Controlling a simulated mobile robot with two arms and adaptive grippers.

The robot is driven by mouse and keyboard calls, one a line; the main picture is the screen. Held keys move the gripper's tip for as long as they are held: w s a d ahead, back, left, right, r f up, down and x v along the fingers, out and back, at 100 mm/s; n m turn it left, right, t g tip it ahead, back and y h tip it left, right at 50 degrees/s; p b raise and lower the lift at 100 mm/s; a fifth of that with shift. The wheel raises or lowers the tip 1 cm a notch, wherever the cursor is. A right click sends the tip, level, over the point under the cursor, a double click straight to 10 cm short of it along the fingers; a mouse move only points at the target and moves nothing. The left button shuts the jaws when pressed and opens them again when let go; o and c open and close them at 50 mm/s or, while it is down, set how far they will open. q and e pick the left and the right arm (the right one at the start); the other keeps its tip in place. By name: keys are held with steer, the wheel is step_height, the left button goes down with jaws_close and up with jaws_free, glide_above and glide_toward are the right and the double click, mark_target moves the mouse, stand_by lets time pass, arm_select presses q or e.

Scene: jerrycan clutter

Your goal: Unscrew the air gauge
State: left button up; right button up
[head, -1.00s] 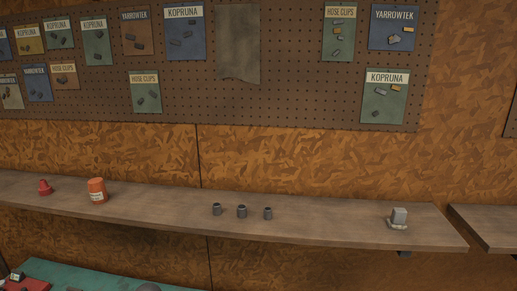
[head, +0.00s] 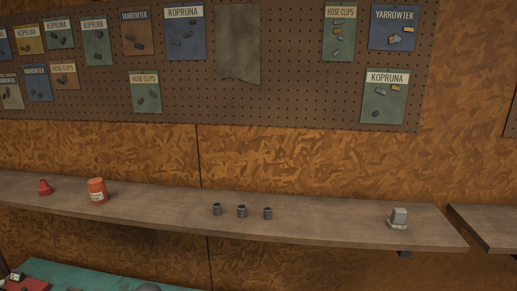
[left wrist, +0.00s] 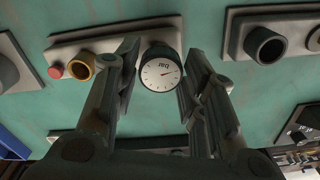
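The air gauge (left wrist: 161,74) shows in the left wrist view, with a white round dial marked "bar", a red needle and a dark rim. It sits on a pale plate (left wrist: 108,42) on a teal surface. My left gripper (left wrist: 162,60) is open, with one finger on each side of the gauge in the picture. Narrow gaps show between the fingers and the rim, so it does not look gripped. How deep the fingers reach past the dial I cannot tell. My right gripper is in neither view. I cannot make out the gauge in the head view.
A red button (left wrist: 56,72) and a brass ring (left wrist: 81,67) lie left of the gauge. A dark round port (left wrist: 265,46) is at the right. In the head view, a wooden shelf (head: 330,225) holds an orange jar (head: 97,191) and small fittings above the teal surface (head: 85,275).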

arm_select(q)
steer(key=shift+r, duration=1.5)
steer(key=shift+o, duration=0.3)
steer(key=o, duration=0.5)
steer(key=c, duration=0.5)
